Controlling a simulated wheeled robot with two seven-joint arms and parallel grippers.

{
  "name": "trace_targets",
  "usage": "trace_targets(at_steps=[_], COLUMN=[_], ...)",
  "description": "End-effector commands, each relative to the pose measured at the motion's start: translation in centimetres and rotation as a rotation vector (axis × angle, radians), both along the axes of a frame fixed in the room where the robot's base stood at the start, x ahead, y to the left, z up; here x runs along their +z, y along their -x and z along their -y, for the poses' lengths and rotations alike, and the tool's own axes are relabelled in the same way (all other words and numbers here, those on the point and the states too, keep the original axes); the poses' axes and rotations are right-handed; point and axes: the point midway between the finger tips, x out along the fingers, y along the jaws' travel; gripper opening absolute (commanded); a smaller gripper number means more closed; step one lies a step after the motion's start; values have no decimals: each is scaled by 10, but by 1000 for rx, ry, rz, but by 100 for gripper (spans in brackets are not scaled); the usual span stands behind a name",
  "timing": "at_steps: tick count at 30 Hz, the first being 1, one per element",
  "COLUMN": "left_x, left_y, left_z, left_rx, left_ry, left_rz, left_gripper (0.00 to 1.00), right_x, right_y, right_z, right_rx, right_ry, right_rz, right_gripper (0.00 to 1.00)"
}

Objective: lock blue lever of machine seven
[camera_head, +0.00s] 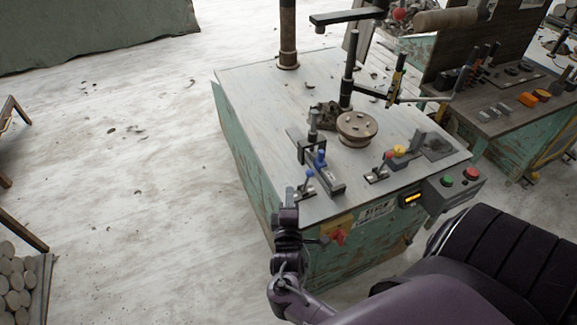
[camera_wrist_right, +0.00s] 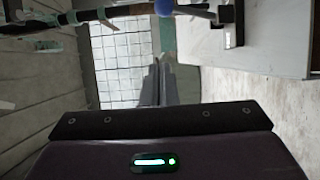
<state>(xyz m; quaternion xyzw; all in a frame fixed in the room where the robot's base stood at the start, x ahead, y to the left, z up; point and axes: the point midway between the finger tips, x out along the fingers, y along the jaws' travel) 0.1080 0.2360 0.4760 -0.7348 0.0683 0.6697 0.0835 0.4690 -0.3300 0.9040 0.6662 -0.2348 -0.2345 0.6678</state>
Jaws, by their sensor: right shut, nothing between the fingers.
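A green machine (camera_head: 250,165) with a pale top stands in the middle of the head view. Near its front left edge are two blue-knobbed levers: a front one (camera_head: 309,172) and one slightly farther back (camera_head: 320,157). Which one the task means I cannot tell. My right gripper (camera_head: 289,194) is shut and empty, just off the machine's front left edge, below and left of the front blue knob and apart from it. In the right wrist view, the shut fingers (camera_wrist_right: 161,84) point away, and a blue knob (camera_wrist_right: 163,7) shows at the top edge. My left gripper is out of view.
Red (camera_head: 389,155) and yellow (camera_head: 399,150) knobs, a round metal disc (camera_head: 357,126) and an upright post (camera_head: 347,80) stand on the top. A red rotary switch (camera_head: 338,237) is on the front, near my right wrist. The floor at left is mostly clear.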

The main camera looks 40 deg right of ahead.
Motion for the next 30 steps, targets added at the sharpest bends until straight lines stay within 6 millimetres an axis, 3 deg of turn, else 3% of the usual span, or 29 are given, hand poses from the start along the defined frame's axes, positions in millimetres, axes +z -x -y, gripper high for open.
trace_targets(at_steps=[4,9,30], left_x=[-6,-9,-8], left_y=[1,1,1], left_z=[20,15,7], left_rx=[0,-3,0], left_ry=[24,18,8], left_rz=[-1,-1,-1], left_gripper=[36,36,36], right_x=[-1,1,-4], right_y=[20,32,34], right_z=[-17,-26,-30], right_rx=[1,0,11], right_ry=[-4,-2,-13], right_rz=[0,-1,-5], right_gripper=[0,0,0])
